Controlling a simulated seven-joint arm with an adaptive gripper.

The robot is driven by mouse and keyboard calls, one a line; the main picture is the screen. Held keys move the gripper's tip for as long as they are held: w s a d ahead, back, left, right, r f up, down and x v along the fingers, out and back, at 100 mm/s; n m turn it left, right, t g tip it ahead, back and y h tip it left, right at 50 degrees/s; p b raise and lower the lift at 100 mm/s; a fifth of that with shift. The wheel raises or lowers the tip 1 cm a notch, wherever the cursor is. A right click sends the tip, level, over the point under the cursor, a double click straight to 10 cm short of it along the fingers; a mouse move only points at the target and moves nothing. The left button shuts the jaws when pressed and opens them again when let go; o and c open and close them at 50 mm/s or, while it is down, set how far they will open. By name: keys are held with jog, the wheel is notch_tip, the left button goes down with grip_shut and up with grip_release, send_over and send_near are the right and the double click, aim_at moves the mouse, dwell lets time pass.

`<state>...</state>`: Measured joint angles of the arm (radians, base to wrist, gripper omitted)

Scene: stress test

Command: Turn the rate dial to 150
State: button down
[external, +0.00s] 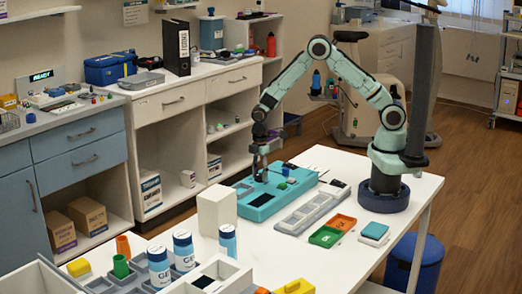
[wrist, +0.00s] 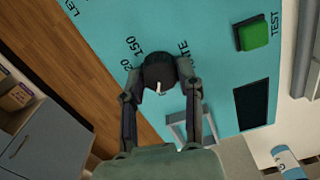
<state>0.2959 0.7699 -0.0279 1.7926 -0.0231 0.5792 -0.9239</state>
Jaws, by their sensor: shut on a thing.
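The rate dial (wrist: 158,70) is a round black knob with a short pale mark on its lower side in the wrist view. It sits on a teal panel (wrist: 215,75), which lies on the white table in the external view (external: 262,208). The label "150" is just above-left of the dial, with "20" partly showing below it. Another label ending in "TE" is partly hidden behind a finger. My gripper (wrist: 158,73) is shut on the dial, one finger on each side. In the external view my gripper (external: 261,176) points down onto the panel; the dial is hard to make out there.
On the panel are a green TEST button (wrist: 253,34), a dark screen (wrist: 252,104) and a grey bracket-like part (wrist: 178,133). A white block (external: 216,210) stands close to the panel. Grey trays (external: 305,212), an orange tray (external: 342,221) and labelled bottles (external: 183,252) share the table.

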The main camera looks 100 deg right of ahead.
jog(key=m, duration=1.1)
jog(key=shift+m, duration=0.4)
jog(key=m, duration=1.1)
jog(key=shift+f+m, duration=0.1)
jog(key=shift+m, duration=0.3)
jog(key=c, duration=0.7)
grip_release()
jog(key=shift+r, duration=0.2)
